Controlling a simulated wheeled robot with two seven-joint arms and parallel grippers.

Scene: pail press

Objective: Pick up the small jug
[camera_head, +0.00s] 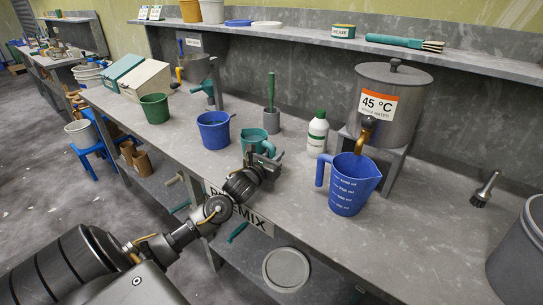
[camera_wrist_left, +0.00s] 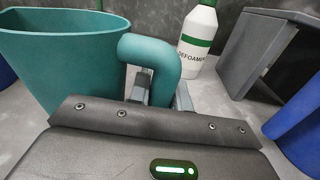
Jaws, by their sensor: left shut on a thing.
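The small teal jug (camera_head: 252,138) is in the middle of the head view, at the workbench, upright and partly hidden behind my left gripper. In the left wrist view the jug (camera_wrist_left: 70,60) fills the left side, with its curved handle (camera_wrist_left: 155,52) toward the middle. My left gripper (camera_head: 268,158) is shut on the jug's handle, with its fingers (camera_wrist_left: 160,88) on either side of it. I cannot tell whether the jug's base touches the bench. My right gripper is not in view.
A white defoamer bottle (camera_head: 317,134) stands right of the jug, beyond it a large blue measuring jug (camera_head: 350,186) under the warm water tank (camera_head: 393,95). A blue bucket (camera_head: 214,131) stands close on the left. The bench front (camera_head: 290,215) is bare.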

